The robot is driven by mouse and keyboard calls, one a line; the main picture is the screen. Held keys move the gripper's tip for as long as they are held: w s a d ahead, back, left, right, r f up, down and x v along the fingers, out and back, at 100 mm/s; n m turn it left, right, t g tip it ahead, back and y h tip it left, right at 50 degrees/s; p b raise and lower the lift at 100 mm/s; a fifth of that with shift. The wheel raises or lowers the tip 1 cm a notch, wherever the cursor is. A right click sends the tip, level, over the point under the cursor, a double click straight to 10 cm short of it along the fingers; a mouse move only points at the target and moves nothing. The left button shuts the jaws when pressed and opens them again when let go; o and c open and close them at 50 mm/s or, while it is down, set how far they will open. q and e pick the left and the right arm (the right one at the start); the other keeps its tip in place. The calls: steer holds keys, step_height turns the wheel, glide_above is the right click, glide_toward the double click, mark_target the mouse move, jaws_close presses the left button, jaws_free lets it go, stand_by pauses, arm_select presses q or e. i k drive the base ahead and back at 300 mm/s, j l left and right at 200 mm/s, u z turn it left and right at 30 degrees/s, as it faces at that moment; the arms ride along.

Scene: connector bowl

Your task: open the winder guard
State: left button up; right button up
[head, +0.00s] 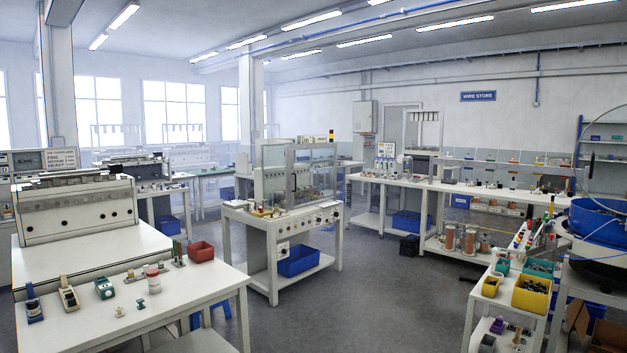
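Small parts inside show only faintly through the panels. A row of dark knobs runs along the bench front below it. Neither of my grippers is in view.
A white bench (190,285) with small tools and a red bin (201,251) stands at the left front. At right are yellow bins (531,294) and a blue bowl (598,220). Open grey floor (370,300) lies between them, leading toward the winder.

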mark_target(291, 150)
steer(key=i+l, duration=0.1)
steer(key=i, duration=1.6)
steer(key=i+l, duration=0.1)
steer(key=i, duration=1.6)
steer(key=i+l, duration=0.1)
steer(key=i, duration=3.35)
